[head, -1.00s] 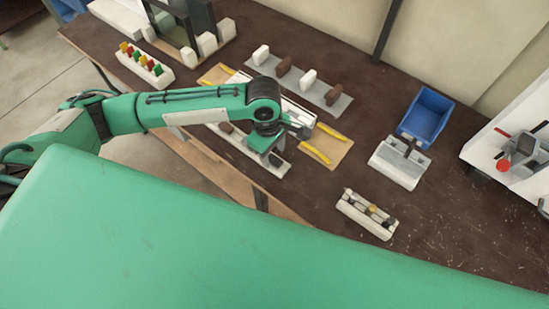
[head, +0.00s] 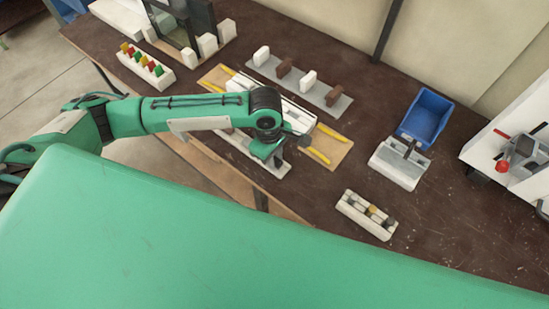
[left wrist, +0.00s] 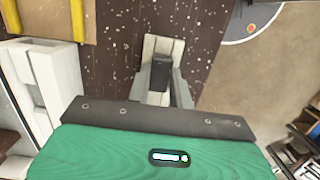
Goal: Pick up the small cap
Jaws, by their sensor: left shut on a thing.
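A small dark cap (left wrist: 161,73) shows in the left wrist view between the grey fingers of my left gripper (left wrist: 162,88). The gripper is shut on it. The cap is over the end of a pale strip (left wrist: 160,46); I cannot tell if it still touches the strip. In the head view my left gripper (head: 276,158) is low over the right end of the front white strip (head: 250,158), and the cap is mostly hidden there. Part of a brown piece on the strip shows behind my arm. My right gripper is not in view.
Behind the gripper lies a white clamp fixture with yellow bars (head: 329,132). A grey plate (head: 345,103) with white and brown blocks is farther back. A blue bin (head: 425,117), a white block (head: 398,165) and a small parts holder (head: 366,215) stand to the right. Bare bench lies between.

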